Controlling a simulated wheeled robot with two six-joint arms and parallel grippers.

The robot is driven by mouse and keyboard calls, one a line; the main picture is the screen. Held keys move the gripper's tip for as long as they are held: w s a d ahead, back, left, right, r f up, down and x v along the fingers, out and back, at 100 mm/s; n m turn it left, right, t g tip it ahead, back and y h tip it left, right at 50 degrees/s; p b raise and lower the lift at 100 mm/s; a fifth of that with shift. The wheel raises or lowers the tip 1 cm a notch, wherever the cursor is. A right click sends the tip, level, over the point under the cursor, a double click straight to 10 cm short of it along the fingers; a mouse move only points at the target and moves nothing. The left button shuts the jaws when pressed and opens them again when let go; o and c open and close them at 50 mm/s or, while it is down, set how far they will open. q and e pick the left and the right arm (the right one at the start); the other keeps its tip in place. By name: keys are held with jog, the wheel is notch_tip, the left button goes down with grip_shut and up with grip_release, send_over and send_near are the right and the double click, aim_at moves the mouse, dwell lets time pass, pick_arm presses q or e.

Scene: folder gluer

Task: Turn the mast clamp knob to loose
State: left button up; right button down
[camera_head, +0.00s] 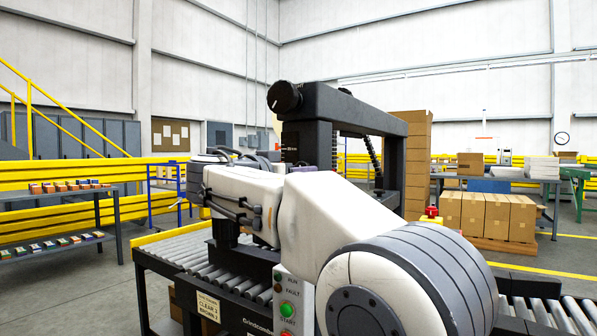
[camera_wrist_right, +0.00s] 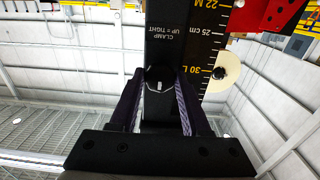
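The mast clamp knob (camera_wrist_right: 160,77) is a small dark round knob with a pale mark at its lower edge in the right wrist view. It sits on the black mast (camera_wrist_right: 174,18), below a label reading "CLAMP UP = TIGHT". My right gripper (camera_wrist_right: 159,84) is open, with one finger on each side of the knob and a small gap visible on both sides. In the head view the mast (camera_head: 306,145) rises behind my right arm. That arm hides the clamp knob and the fingertips there. My left gripper is not in view.
A larger black knob (camera_head: 285,97) tops the mast beside a dark crossbeam (camera_head: 345,107). A roller conveyor (camera_head: 185,250) runs below, with a control panel (camera_head: 292,300) in front. A scale (camera_wrist_right: 204,45) lines the mast. Cartons (camera_head: 485,213) stand at the right.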

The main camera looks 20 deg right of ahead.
jog(key=shift+n, duration=0.3)
jog(key=n+p, duration=0.3)
jog(key=n, duration=1.4)
jog(key=shift+n, duration=0.3)
dwell(0.5)
jog(key=shift+c, duration=1.9)
grip_release()
jog(key=shift+a, duration=0.1)
